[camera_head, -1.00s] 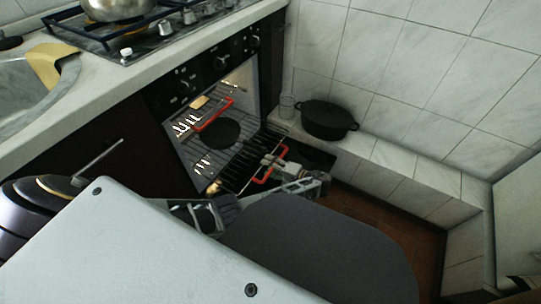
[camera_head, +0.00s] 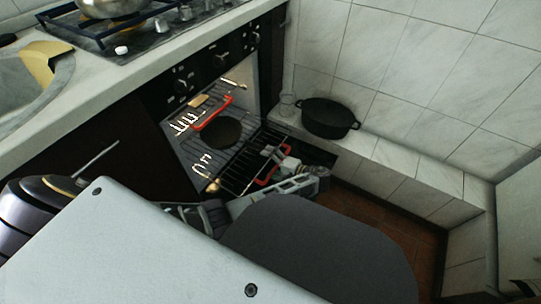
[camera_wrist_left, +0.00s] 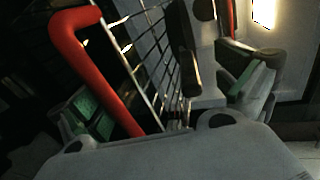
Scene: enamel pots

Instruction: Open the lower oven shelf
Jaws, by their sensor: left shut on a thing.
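The oven (camera_head: 215,80) stands open under the counter. Its upper shelf has a red handle (camera_head: 213,113) and sits inside. The lower oven shelf (camera_head: 243,160) is a dark wire rack that sticks out of the oven, with a red handle (camera_head: 264,181) at its front. My left gripper (camera_head: 276,165) is at this lower handle and shut on it. In the left wrist view the red handle (camera_wrist_left: 100,75) runs beside the wire rack, near the green-padded fingers. The exact contact is hard to see. My right gripper is not in view.
A black pot (camera_head: 328,118) and a glass (camera_head: 287,104) stand on the tiled ledge right of the oven. A metal pot (camera_head: 112,6) sits on the stove above. The brown floor (camera_head: 400,225) is open at the right.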

